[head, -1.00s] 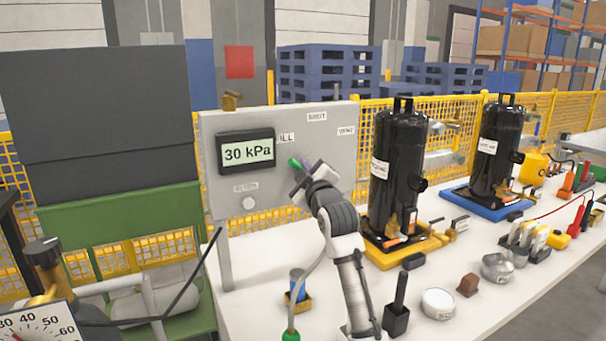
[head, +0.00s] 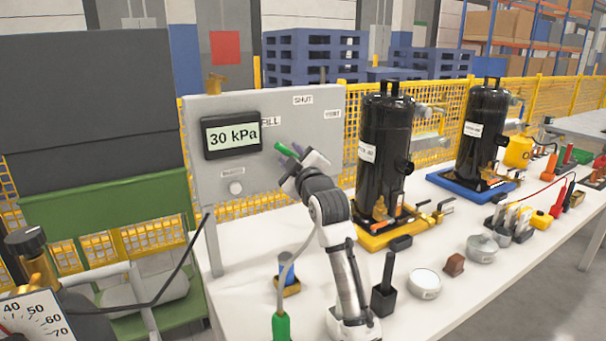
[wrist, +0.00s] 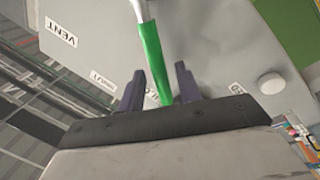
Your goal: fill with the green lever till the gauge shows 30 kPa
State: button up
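The grey panel (head: 330,155) carries a gauge (head: 232,138) that reads 30 kPa. The green lever (head: 285,148) stands out from the panel right of the gauge, below the labels. My gripper (head: 303,158) is at the lever. In the wrist view, the green lever (wrist: 152,55) lies between the two dark fingers of my gripper (wrist: 160,85), with a gap on each side. The fingers are apart. The lever's pivot is out of the wrist view.
A white button (head: 236,187) is below the gauge. Two black tanks (head: 386,150) (head: 484,130) stand on yellow and blue trays to the right. A black holder (head: 384,300), a round tin (head: 425,284) and a brown block (head: 454,265) are on the white table near my arm.

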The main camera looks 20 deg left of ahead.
jog(key=b+v, duration=0.2)
jog(key=v, duration=1)
